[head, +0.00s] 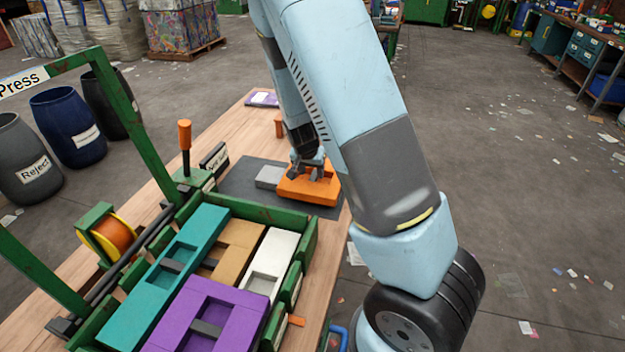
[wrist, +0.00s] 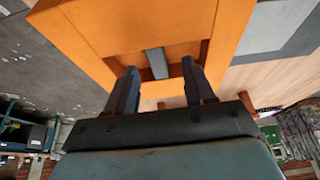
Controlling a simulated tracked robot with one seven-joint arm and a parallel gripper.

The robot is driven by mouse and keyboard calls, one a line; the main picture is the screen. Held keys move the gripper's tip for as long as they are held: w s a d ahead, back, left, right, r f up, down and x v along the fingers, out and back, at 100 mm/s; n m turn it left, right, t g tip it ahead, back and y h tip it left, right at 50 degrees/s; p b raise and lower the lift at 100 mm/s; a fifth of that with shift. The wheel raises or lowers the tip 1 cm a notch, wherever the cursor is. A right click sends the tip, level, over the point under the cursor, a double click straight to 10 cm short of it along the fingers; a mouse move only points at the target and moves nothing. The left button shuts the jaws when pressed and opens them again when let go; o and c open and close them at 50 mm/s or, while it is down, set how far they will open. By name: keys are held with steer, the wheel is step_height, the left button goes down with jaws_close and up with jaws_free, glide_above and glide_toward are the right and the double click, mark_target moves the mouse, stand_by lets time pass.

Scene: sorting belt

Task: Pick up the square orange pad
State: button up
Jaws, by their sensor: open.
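The square orange pad (head: 298,190) lies on a dark grey mat (head: 238,181) on the wooden bench. In the wrist view the orange pad (wrist: 100,40) fills the top, with a recess and a small grey bar (wrist: 157,63) across it. My gripper (head: 310,170) is over the pad, pointing down at it. In the wrist view my gripper's two fingers (wrist: 159,75) are apart, one on each side of the grey bar, at the recess. I cannot tell whether the fingertips touch the pad.
A grey block (head: 269,177) lies close to the pad's left on the mat. A green tray (head: 303,240) in front holds teal, brown, white and purple pieces. An orange-handled lever (head: 185,135) and a green frame (head: 140,140) stand at the left. A purple piece (head: 262,98) lies at the far end.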

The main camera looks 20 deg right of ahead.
mark_target(313, 175)
steer(key=shift+x, duration=1.65)
steer(key=shift+w+d, duration=0.1)
jaws_close()
